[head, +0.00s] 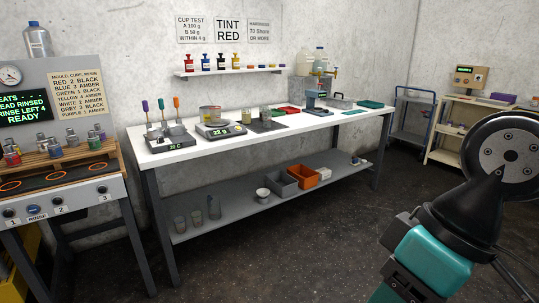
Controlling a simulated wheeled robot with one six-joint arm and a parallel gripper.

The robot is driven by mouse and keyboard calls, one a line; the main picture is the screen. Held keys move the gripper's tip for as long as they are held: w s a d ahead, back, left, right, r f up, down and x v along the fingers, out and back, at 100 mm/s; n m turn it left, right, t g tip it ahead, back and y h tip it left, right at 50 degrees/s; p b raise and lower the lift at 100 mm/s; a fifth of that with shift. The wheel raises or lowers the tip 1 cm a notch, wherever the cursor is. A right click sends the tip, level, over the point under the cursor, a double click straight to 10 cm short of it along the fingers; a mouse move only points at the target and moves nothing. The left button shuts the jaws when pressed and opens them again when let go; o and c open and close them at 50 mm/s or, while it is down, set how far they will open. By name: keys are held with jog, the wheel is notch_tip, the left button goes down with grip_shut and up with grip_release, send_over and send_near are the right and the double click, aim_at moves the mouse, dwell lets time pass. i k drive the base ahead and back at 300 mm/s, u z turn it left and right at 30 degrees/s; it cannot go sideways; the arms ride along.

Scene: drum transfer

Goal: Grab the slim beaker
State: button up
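Three clear beakers stand upright on the lower shelf of the white bench: a wide one (180,224), a middle one (197,219) and a taller, narrower one (214,208) with something thin standing in or behind it. The narrow one looks the slimmest, but they are small in the picture. More small clear vessels stand on the bench top, one (246,115) right of the scale and another (265,113) on a dark plate. My arm fills the right foreground, far from the beakers. The fingers of my gripper do not show.
The white bench (340,118) has a grey lower shelf (245,205) with a white tub (263,194), a grey bin (282,184) and an orange bin (303,176). A rinse station (70,185) stands left, a blue cart (410,120) right. The floor (300,255) in front is clear.

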aim_at(267, 112)
jog(key=z, duration=0.4)
jog(key=i, duration=2)
jog(key=u, duration=0.4)
jog(key=i, duration=1.4)
jog(key=u, duration=1.15)
jog(key=i, duration=0.6)
jog(key=u, duration=0.3)
